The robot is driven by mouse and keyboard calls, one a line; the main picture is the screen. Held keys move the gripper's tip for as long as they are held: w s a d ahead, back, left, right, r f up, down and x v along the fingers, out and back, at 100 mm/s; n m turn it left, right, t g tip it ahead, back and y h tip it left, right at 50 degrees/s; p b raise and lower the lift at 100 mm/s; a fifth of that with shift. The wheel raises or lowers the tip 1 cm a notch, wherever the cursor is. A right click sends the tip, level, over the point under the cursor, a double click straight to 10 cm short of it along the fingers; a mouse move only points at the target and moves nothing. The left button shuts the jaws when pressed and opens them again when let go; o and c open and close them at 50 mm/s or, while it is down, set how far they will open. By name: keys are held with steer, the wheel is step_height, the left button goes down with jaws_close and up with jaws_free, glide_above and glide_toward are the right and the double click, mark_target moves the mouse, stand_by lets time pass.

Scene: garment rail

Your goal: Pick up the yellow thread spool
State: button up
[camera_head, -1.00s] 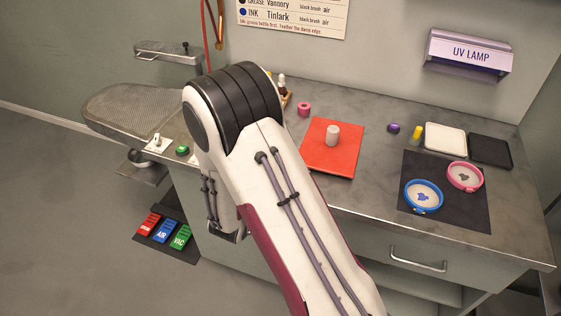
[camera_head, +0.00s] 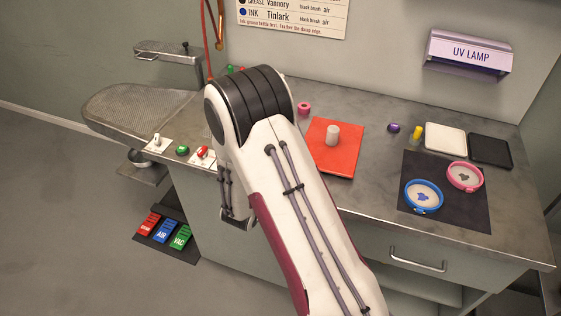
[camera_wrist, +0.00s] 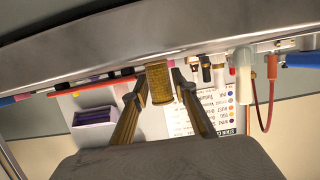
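In the wrist view, which hangs upside down, a yellow-brown ribbed cylinder (camera_wrist: 177,118), which looks like the yellow thread spool, stands between the two fingers of my gripper (camera_wrist: 161,78). The fingers are apart on either side of it; I see no clear grip on it. In the head view my gripper and whatever is at it are hidden behind my arm. A small yellow thing (camera_head: 417,132) is on the counter at the right there; I cannot tell if it is a spool.
The counter (camera_head: 360,110) holds a pink spool (camera_head: 304,108), a purple spool (camera_head: 393,128), a red mat (camera_head: 333,160) with a white cylinder (camera_head: 332,135), a white tray (camera_head: 445,141), a black tray (camera_head: 490,151) and two hoops (camera_head: 424,196). A UV lamp (camera_head: 470,52) is on the wall.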

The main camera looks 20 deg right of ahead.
steer(key=shift+c, duration=0.4)
steer(key=c, duration=0.5)
steer(key=shift+r, duration=0.2)
steer(key=shift+r, duration=4.8)
